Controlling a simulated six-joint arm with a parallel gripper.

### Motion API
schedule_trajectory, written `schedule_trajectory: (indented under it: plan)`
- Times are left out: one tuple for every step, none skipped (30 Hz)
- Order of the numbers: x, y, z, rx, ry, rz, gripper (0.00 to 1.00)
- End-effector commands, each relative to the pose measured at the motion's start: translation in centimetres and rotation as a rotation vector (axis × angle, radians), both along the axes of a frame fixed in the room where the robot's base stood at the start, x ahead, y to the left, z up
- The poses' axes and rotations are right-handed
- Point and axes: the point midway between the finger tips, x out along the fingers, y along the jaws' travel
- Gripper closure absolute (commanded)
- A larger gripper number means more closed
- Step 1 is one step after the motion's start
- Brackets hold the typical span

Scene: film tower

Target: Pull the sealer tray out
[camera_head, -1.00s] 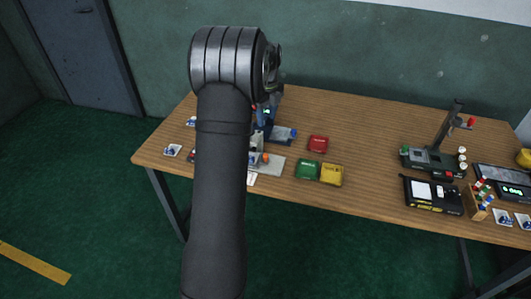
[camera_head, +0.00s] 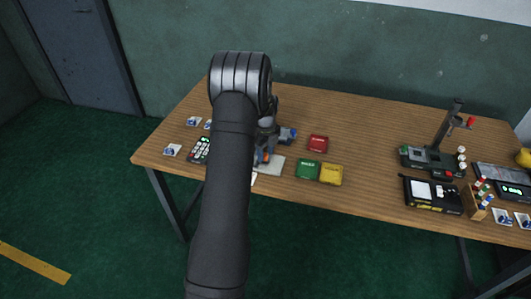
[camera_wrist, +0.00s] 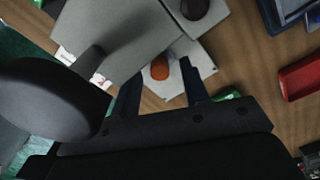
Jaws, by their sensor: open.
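The sealer tray is a pale grey plate (camera_head: 274,167) at the near side of the sealer, with an orange knob (camera_head: 266,156). My arm hides most of the sealer; a blue part (camera_head: 289,134) shows to its right. In the wrist view the tray plate (camera_wrist: 207,68) and its orange knob (camera_wrist: 160,68) lie between the finger ends of my open gripper (camera_wrist: 160,80). Whether the fingers are level with the knob or above it I cannot tell.
Red (camera_head: 318,143), green (camera_head: 308,170) and yellow (camera_head: 331,175) boxes lie to the right of the tray. A stand (camera_head: 435,155) is farther right. The middle of the table is clear.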

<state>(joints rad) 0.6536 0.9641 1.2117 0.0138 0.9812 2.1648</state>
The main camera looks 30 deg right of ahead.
Motion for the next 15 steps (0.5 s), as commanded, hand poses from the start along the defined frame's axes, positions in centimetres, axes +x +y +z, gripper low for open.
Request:
schedule_trajectory:
  plan:
    - [0.0, 0.01, -0.25, 0.0, 0.0, 0.0, 0.59]
    - [0.0, 0.02, -0.33, 0.0, 0.0, 0.0, 0.59]
    - [0.0, 0.02, -0.39, 0.0, 0.0, 0.0, 0.59]
    - [0.01, 0.01, -0.41, 0.0, 0.0, 0.0, 0.59]
    - [0.01, 0.01, -0.42, 0.0, 0.0, 0.0, 0.59]
    - [0.01, 0.01, -0.41, 0.0, 0.0, 0.0, 0.59]
    - [0.01, 0.01, -0.4, 0.0, 0.0, 0.0, 0.59]
    - [0.01, 0.01, -0.4, -0.001, 0.0, 0.0, 0.59]
    - [0.01, 0.01, -0.39, 0.0, 0.0, 0.0, 0.59]
    - [0.0, 0.0, -0.38, 0.0, 0.0, 0.0, 0.61]
    - [0.01, 0.0, -0.38, 0.0, 0.0, 0.0, 0.66]
    - [0.01, 0.0, -0.38, 0.0, 0.0, 0.0, 0.74]
    - [0.01, 0.0, -0.37, 0.0, 0.0, 0.0, 0.8]
    - [0.01, 0.0, -0.37, 0.0, 0.0, 0.0, 0.86]
    - [0.0, 0.0, -0.36, -0.001, 0.0, 0.0, 0.94]
